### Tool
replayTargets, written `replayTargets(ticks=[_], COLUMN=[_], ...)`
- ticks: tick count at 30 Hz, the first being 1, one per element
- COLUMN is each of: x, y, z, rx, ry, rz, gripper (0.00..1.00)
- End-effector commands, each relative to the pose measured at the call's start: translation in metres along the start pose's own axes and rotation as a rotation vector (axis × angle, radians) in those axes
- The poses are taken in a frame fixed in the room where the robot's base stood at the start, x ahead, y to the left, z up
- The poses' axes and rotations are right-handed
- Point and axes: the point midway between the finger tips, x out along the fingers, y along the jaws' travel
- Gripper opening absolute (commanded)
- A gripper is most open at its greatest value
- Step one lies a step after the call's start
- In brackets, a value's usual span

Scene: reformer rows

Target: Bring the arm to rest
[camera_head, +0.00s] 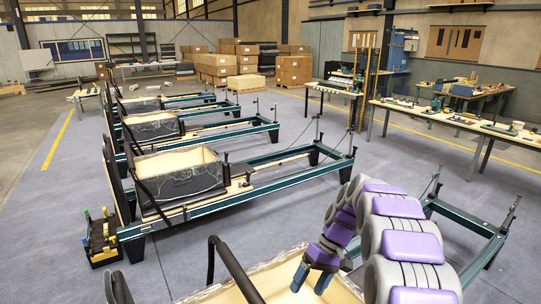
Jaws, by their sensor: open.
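My arm (405,245), grey with purple pads, rises from the lower right and curves over and down to the left. My gripper (311,278) points down over the open box (205,293) on the nearest reformer. Its two dark blue fingers are spread apart with nothing between them. I cannot tell how far the fingertips are above the box floor.
The nearest reformer's frame (467,233) runs behind my arm. Another reformer (250,178) with a box (180,180) stands beyond, with more behind. A black tool caddy (102,240) is at left. Long tables (470,125) stand at right. Stacked cartons (217,68) are at the back.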

Motion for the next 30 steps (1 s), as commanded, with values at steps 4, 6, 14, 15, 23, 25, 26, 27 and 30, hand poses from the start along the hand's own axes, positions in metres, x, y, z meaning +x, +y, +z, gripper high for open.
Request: replayTargets(ticks=[4,6,14,15,23,25,26,27,30], x=[-0.011,-0.013,-0.017,-0.016,-0.008,-0.002,-0.001,0.003,0.011], y=[-0.027,-0.038,-0.072,-0.076,-0.098,-0.102,-0.104,-0.106,-0.109], z=[0.035,0.052,0.118,0.129,0.200,0.220,0.229,0.239,0.266], rx=[0.050,0.074,0.161,0.174,0.254,0.277,0.284,0.297,0.324], ry=[-0.004,-0.006,-0.001,-0.001,0.021,0.024,0.029,0.034,0.049], rz=[0.054,0.078,0.175,0.190,0.288,0.312,0.324,0.338,0.375], gripper=[0.80,0.80,0.80,0.80,0.80,0.80,0.80,0.80,0.80])
